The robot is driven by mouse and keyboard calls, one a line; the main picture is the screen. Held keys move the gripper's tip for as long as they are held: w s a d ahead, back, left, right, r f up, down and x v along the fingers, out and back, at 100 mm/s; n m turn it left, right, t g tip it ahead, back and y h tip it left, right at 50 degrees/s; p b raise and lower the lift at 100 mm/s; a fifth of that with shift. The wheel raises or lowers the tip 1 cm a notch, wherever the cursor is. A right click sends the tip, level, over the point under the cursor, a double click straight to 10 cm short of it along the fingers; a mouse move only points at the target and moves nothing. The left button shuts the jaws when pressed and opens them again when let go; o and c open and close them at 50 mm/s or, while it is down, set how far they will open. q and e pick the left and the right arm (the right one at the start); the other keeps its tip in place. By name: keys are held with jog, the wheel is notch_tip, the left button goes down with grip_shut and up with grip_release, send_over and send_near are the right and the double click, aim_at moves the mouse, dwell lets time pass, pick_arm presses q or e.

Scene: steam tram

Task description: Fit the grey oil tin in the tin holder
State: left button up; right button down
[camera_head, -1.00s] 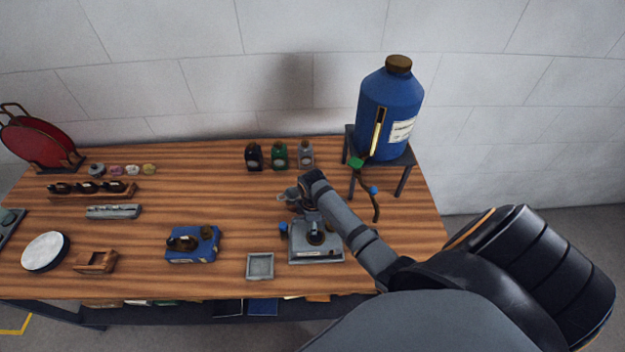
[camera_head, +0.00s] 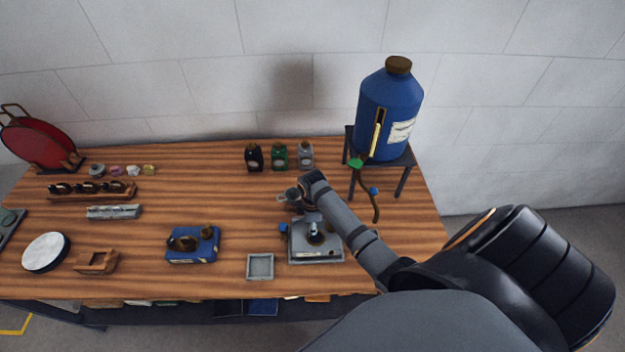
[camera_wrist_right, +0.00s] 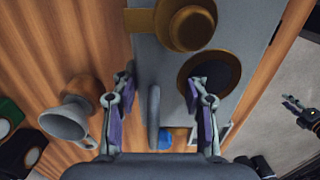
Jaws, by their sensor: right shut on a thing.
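The grey oil tin (camera_head: 305,155) stands upright at the back of the bench, right of a green tin (camera_head: 279,157) and a black tin (camera_head: 254,158). A shallow grey square tray (camera_head: 260,266) near the front edge looks like the tin holder; it appears empty. My right gripper (camera_wrist_right: 160,108) is over the grey device, well in front of the oil tin. A thin grey upright piece (camera_wrist_right: 154,118) is between its fingers. The arm hides most of this gripper in the head view.
A grey device (camera_head: 328,254) with a round centre lies under my right arm. A blue canister (camera_head: 384,115) is on a stand (camera_head: 404,181) at the right.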

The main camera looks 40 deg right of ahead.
jog(key=shift+f, duration=0.5)
jog(key=shift+f, duration=0.4)
dwell(0.9)
jog(key=c, duration=0.6)
grip_release()
notch_tip(320, 180, up, 12)
dwell(0.7)
